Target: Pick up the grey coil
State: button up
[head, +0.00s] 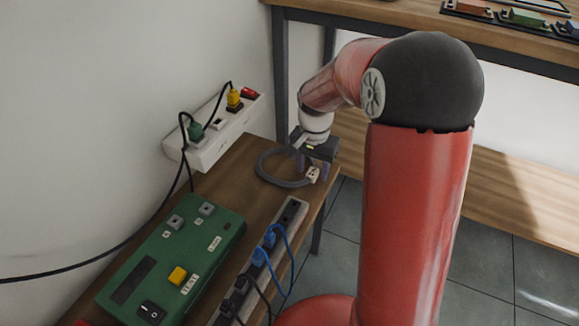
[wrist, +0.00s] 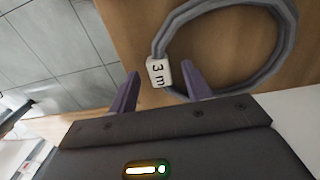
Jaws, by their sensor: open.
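The grey coil (head: 268,178) lies on the far end of the narrow wooden table in the head view. It is a ring of grey cable with a white tag. In the wrist view the coil (wrist: 284,62) fills the upper right, and its tag (wrist: 158,72) reads "3 m". My gripper (head: 313,168) is over the coil's right side in the head view. In the wrist view my gripper (wrist: 160,84) is open, with the tag and the near part of the ring between its two purple fingertips in the picture. I cannot tell whether the fingers touch the coil.
A green control box (head: 200,237) and a grey power strip (head: 290,217) with blue and black plugs lie nearer on the table. A white socket block (head: 213,137) with plugs is against the wall. Another wooden table (head: 400,14) stands at the back.

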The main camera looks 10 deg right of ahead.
jog(key=shift+f, duration=0.35)
grip_shut()
notch_tip(320, 180, up, 20)
jog(key=p, duration=0.2)
dwell(0.4)
